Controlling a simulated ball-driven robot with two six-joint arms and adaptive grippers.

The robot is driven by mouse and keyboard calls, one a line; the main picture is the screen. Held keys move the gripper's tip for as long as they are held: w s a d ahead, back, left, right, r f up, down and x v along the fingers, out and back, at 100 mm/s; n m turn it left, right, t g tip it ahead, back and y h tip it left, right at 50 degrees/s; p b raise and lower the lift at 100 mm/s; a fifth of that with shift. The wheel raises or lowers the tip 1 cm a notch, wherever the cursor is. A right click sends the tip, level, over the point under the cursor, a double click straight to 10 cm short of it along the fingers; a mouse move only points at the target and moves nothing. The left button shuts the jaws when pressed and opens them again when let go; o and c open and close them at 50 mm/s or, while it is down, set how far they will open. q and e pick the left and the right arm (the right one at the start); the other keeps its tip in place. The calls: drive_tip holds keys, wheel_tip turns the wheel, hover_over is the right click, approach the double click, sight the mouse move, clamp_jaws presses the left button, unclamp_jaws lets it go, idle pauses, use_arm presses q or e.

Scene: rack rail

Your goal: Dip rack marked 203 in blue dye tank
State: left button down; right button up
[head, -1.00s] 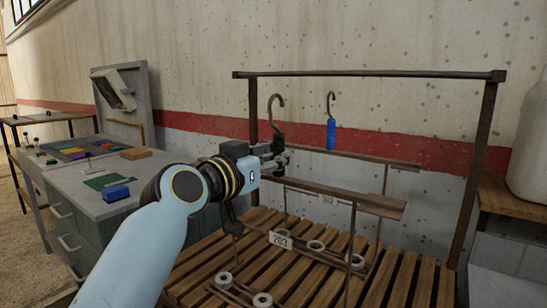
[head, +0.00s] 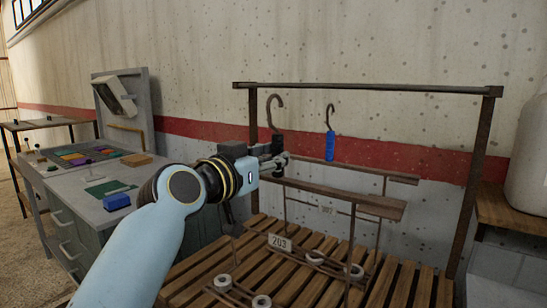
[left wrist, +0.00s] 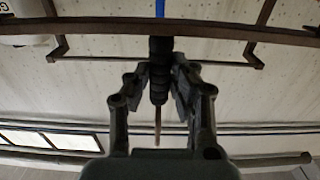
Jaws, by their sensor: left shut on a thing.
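The rack marked 203 has a dark hook (head: 275,112) with a black grip, a brown crossbar (head: 360,200), thin rods and a white tag reading 203 (head: 279,242). My left gripper (head: 274,160) is shut on the black grip below the hook. The left wrist view shows the black grip (left wrist: 158,75) between the two fingers. The rack hangs upright over wooden slats, the hook's top showing below the frame's top bar. Pale rings (head: 222,282) show low down; which rack they belong to is hard to tell. The blue dye tank does not show. My right gripper is not in view.
A brown frame (head: 375,88) stands over the slatted platform (head: 398,280). Behind the held rack, another hook with a blue grip (head: 330,146) hangs with its own crossbar. A grey cabinet (head: 95,200) stands left. A shelf with a white container (head: 530,160) is right.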

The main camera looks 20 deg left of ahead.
use_arm(q)
drive_tip(key=p+v, duration=0.1)
drive_tip(key=v, duration=0.7)
drive_tip(key=shift+s+r, duration=0.2)
drive_tip(key=shift+s, duration=0.2)
drive_tip(key=shift+a, duration=0.15)
drive_tip(key=c, duration=1.8)
unclamp_jaws()
clamp_jaws()
